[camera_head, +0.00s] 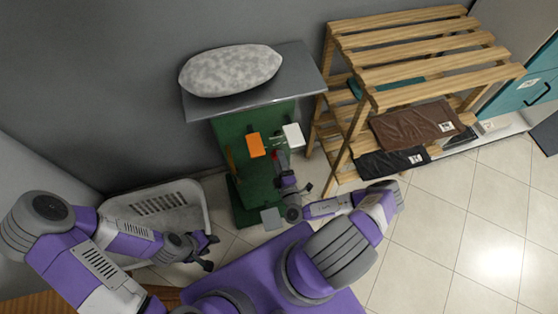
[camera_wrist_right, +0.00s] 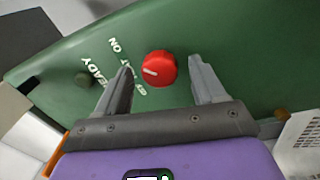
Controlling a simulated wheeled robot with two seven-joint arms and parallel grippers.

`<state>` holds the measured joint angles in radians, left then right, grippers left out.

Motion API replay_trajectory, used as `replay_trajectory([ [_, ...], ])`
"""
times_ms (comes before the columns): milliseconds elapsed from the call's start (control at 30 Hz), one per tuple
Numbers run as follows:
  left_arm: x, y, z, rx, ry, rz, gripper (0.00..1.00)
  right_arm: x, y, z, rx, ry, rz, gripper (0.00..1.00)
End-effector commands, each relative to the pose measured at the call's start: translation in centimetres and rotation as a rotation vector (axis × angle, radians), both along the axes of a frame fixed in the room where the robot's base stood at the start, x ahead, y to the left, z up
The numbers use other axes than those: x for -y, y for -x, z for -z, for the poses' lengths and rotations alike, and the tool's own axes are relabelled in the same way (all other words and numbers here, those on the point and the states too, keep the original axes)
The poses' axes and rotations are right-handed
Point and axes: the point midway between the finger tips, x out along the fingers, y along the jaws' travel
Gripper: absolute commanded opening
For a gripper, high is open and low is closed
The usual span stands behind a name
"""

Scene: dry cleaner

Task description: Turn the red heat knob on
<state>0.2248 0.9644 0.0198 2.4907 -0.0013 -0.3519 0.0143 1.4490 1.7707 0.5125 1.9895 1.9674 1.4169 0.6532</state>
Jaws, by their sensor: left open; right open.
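The red heat knob (camera_wrist_right: 159,68) is on a green panel (camera_wrist_right: 230,45) in the right wrist view, with a white pointer line on its face. White lettering is printed beside it, including "ON" and "READY". My right gripper (camera_wrist_right: 162,78) is open, with one finger on each side of the knob and a gap visible on both sides. My left gripper (camera_head: 211,252) is open and empty, near the laundry basket.
A grey padded cushion (camera_head: 230,70) lies on the machine's metal top (camera_head: 302,75). A grey basket (camera_head: 200,190) stands at left. A wooden rack (camera_head: 345,40) with folded clothes stands at right. Tiled floor is clear.

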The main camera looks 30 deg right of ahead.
Motion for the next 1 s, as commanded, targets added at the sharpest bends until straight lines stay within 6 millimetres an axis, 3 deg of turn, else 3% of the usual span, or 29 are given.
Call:
replay_trajectory([
  [300, 0.0, 0.0, -0.8, 0.0, 0.0, 0.0, 0.43, -1.2, 5.0, 0.2, -0.002, -0.004, 0.001, 0.69],
  [433, 0.0, 0.0, -0.9, 0.0, 0.0, 0.0, 0.43, -1.6, 6.3, 0.3, -0.001, -0.002, 0.0, 0.69],
  [1000, 0.0, 0.0, -0.9, 0.0, 0.0, 0.0, 0.43, -1.7, 6.8, 0.3, 0.001, -0.002, -0.001, 0.69],
])
